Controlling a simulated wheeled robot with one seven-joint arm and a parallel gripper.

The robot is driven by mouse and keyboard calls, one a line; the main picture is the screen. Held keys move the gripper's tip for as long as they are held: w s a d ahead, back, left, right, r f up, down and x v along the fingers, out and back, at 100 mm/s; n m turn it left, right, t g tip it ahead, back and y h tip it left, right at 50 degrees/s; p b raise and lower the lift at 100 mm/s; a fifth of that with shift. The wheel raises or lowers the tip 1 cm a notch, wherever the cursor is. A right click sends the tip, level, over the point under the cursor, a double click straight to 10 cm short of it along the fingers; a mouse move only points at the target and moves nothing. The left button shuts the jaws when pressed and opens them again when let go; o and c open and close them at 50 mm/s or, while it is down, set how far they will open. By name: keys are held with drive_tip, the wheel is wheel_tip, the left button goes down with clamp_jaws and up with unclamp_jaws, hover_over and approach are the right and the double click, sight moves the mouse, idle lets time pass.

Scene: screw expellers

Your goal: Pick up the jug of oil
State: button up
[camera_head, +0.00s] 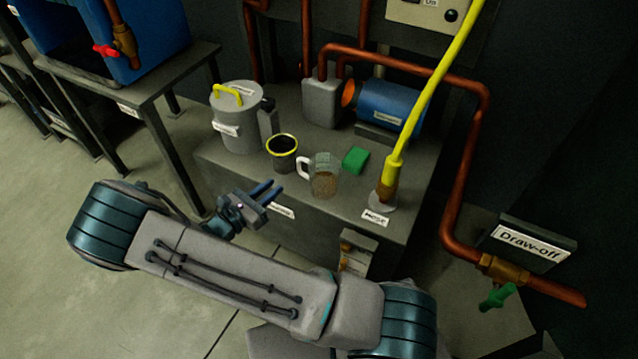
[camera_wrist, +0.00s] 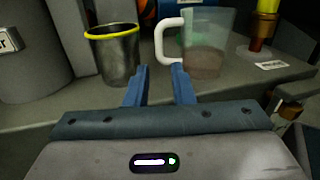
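The jug (camera_head: 324,177) is clear with a white handle and holds a brownish content in its lower part. It stands upright near the front of the grey bench, its handle on the left side in the head view. In the wrist view the jug (camera_wrist: 208,45) is ahead and right of centre, with its white handle (camera_wrist: 168,42) facing left. My gripper (camera_head: 274,190) is in front of the bench edge, left of the jug. In the wrist view its two blue fingers (camera_wrist: 160,72) are apart with nothing between them, pointing toward the handle and short of it.
A dark cup with a yellow rim (camera_head: 283,153) stands close left of the jug. A grey lidded canister (camera_head: 237,125) is farther left. A green block (camera_head: 355,160) lies right of the jug, and a yellow hose (camera_head: 408,125) rises beyond it. Copper pipes (camera_head: 470,150) run behind.

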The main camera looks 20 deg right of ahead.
sight(304, 161)
drive_tip(key=b+x, duration=0.1)
drive_tip(key=x, duration=0.7)
drive_tip(key=shift+b, duration=0.4)
drive_tip(key=b+x, duration=0.2)
drive_tip(key=x, duration=0.3)
drive_tip(key=shift+w+b, duration=0.1)
drive_tip(key=shift+b, duration=0.25)
drive_tip(key=shift+r, duration=0.15)
clamp_jaws()
